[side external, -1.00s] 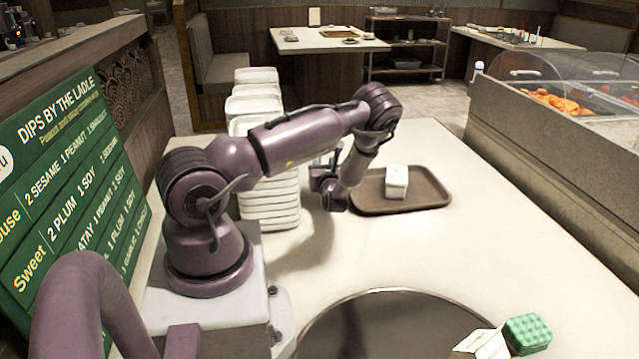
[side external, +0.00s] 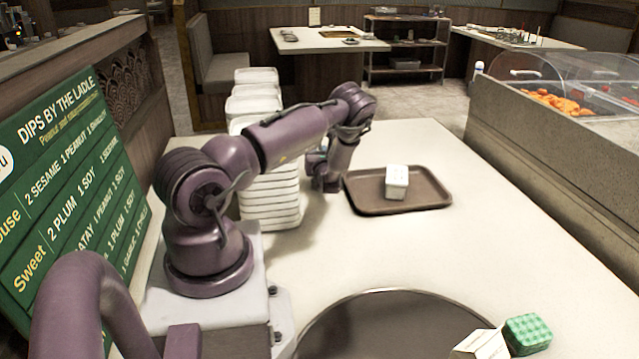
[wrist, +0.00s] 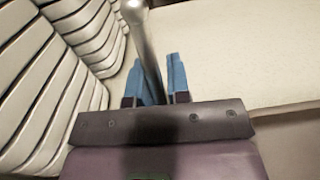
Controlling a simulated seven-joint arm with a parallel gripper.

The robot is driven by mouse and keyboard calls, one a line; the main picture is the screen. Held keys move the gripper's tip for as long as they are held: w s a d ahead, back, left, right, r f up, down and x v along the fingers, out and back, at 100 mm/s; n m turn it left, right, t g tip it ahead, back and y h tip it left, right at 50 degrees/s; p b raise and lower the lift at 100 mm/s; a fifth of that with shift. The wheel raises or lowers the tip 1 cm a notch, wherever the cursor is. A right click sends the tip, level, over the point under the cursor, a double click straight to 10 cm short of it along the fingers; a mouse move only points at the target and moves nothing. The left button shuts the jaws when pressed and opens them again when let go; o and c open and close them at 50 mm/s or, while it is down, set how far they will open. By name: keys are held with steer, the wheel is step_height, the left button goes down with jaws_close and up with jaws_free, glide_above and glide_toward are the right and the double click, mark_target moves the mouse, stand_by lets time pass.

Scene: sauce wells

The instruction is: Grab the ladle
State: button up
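In the wrist view a grey metal rod with a rounded end (wrist: 145,40), which looks like the ladle's handle, runs from the top edge down between the two blue fingers of my gripper (wrist: 158,78). The lower part of the rod is lost between the fingers and the dark gripper body. I cannot tell whether the fingers press on it or stand just apart. No ladle bowl shows. In the side view my gripper (side external: 325,185) points down, low over the counter, right of the white stacks, and no ladle can be made out there.
Stacks of white containers (side external: 270,205) stand close to the left of my gripper. A brown tray (side external: 430,200) with a white block (side external: 397,180) lies to its right. A round dark plate (side external: 390,330) and a green block (side external: 528,333) are at the front. The middle counter is clear.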

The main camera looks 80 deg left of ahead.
jaws_close()
